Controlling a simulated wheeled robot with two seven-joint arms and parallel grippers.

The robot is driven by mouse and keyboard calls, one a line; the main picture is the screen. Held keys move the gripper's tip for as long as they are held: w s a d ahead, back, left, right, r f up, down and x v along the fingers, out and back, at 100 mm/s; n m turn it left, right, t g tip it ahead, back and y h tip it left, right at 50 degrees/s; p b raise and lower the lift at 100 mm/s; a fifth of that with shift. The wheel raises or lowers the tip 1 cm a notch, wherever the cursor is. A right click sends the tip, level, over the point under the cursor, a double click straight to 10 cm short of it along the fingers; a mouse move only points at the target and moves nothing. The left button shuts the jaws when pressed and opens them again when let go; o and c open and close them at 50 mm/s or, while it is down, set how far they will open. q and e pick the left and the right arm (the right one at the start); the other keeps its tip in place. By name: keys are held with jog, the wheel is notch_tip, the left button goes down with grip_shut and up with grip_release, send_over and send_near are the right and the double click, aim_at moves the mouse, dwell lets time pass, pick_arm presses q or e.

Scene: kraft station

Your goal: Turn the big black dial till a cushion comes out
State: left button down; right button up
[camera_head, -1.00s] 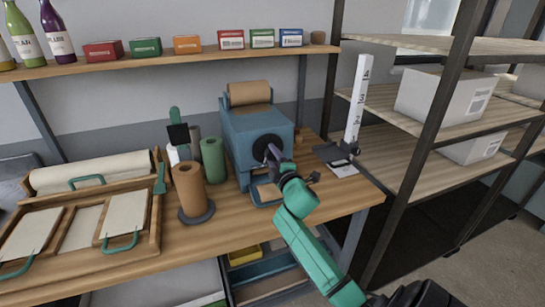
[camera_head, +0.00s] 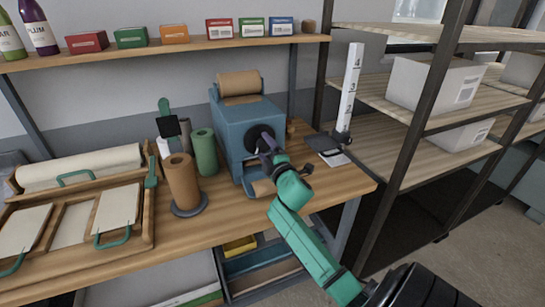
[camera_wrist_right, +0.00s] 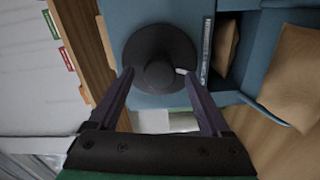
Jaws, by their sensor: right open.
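The big black dial (camera_head: 257,139) is on the front of a blue machine (camera_head: 232,124) that carries a brown paper roll (camera_head: 239,83) on top. In the right wrist view the dial (camera_wrist_right: 160,50) is a round black disc with a raised hub. My right gripper (camera_wrist_right: 158,75) is open, with one finger on each side of the hub; contact is not clear. In the head view my right gripper (camera_head: 268,146) partly covers the dial. My left gripper is out of view.
An upright brown roll (camera_head: 182,184) and a green roll (camera_head: 204,152) stand left of the machine. A white numbered post (camera_head: 349,88) stands to its right. Trays with white pads (camera_head: 119,208) lie at the left. A metal shelf (camera_head: 420,110) with boxes borders the right.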

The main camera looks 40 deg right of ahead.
jog(key=b+v, duration=0.2)
jog(key=v, duration=1.1)
jog(key=shift+s+a+b, duration=0.15)
jog(key=shift+s+b, duration=0.15)
